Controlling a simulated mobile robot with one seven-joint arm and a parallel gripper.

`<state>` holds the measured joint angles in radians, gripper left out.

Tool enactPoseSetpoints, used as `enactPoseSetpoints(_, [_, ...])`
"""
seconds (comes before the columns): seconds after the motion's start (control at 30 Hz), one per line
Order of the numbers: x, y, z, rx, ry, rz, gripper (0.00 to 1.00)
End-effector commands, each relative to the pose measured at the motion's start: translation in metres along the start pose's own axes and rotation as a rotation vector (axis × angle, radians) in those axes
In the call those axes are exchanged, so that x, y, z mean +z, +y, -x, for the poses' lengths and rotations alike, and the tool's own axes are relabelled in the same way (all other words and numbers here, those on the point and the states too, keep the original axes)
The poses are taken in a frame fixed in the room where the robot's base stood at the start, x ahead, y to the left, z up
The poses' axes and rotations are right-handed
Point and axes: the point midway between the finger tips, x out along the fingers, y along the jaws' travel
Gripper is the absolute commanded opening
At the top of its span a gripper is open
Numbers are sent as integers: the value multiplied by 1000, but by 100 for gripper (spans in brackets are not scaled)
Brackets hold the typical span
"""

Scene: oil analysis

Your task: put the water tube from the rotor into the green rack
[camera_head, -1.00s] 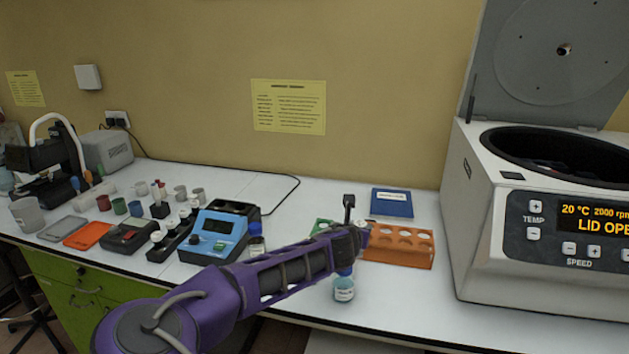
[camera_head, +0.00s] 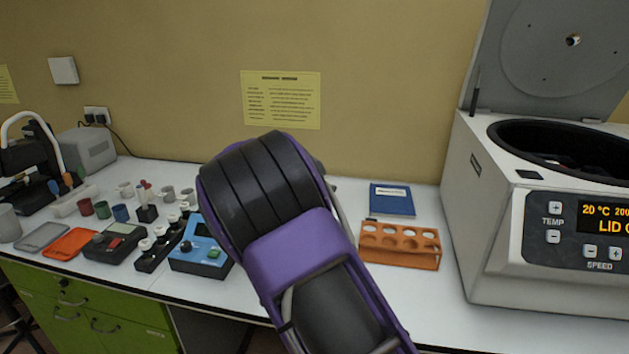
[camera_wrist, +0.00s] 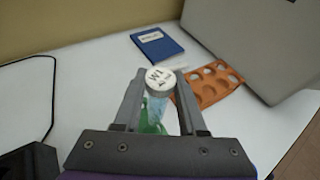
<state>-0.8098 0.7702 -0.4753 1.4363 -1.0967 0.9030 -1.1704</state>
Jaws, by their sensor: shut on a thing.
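In the camera_wrist view my gripper (camera_wrist: 160,92) is shut on a tube with a white cap (camera_wrist: 160,81); dark lettering is on the cap. In the camera_head view my arm hides my gripper, the tube and the green rack. The centrifuge (camera_head: 490,215) stands at the right with its lid up; its rotor is barely visible inside.
An orange rack (camera_head: 400,257) with round holes stands right of my arm, and it also shows in the wrist view (camera_wrist: 214,97). A blue book (camera_head: 392,200) lies behind it. A blue instrument (camera_head: 200,260) stands to the left. The bench between book and wall is clear.

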Motion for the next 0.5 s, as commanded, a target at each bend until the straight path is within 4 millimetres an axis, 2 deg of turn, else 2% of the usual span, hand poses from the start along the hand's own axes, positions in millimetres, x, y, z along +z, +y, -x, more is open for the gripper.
enactPoseSetpoints(0.2, [1, 2, 3, -23, 1, -7, 0])
enactPoseSetpoints(0.5, [-18, 2, -5, -22, 0, -5, 0])
